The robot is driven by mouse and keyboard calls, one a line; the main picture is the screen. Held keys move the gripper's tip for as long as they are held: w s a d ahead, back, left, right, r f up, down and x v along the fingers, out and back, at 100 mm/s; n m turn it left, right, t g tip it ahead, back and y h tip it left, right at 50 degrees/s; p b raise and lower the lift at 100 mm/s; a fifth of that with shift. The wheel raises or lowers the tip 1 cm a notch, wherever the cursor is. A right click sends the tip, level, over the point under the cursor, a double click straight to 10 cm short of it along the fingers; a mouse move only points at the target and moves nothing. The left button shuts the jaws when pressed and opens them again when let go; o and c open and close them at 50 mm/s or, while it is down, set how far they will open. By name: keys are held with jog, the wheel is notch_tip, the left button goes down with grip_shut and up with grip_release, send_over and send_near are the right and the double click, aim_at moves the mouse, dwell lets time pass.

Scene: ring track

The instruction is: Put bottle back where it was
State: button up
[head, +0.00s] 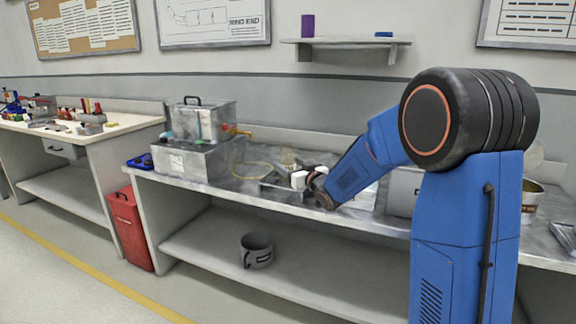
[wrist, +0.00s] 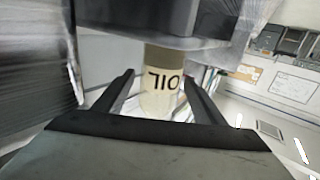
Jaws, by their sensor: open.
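The bottle is a cream, rounded container marked OIL (wrist: 161,92), and the lettering appears upside down in the wrist view. It shows between the two fingers of my gripper (wrist: 159,78), which are spread, with a gap visible on each side of it. Its top part is hidden behind a dark grey block in the wrist view. In the head view my gripper (head: 312,186) is low over the metal bench, and I cannot clearly pick out the bottle there.
The grey metal bench (head: 232,186) carries a clear case (head: 200,122) on a grey box (head: 186,160) and a blue tray (head: 139,161) at its left end. A grey bucket (head: 257,250) stands on the lower shelf. A red bin (head: 129,230) stands left of the bench. A wall shelf (head: 345,41) holds a purple cylinder (head: 307,25).

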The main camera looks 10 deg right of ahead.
jog(key=s+d+f+m+g+h, duration=0.1)
jog(key=s+d+m+g+h, duration=0.3)
jog(key=s, duration=1.1)
jog(key=s+d+f+n+g+h, duration=0.15)
jog(key=s+d, duration=0.35)
jog(key=s, duration=0.9)
jog(key=s+a+f+g, duration=0.1)
jog(key=s+f+g, duration=0.2)
jog(key=s, duration=1)
jog(key=s+a+f+m+g, duration=0.1)
jog(key=s+f+g, duration=0.2)
jog(key=s, duration=1)
jog(key=shift+s+a+f+g, duration=0.2)
jog(key=shift+a+g, duration=0.05)
jog(key=shift+g, duration=0.2)
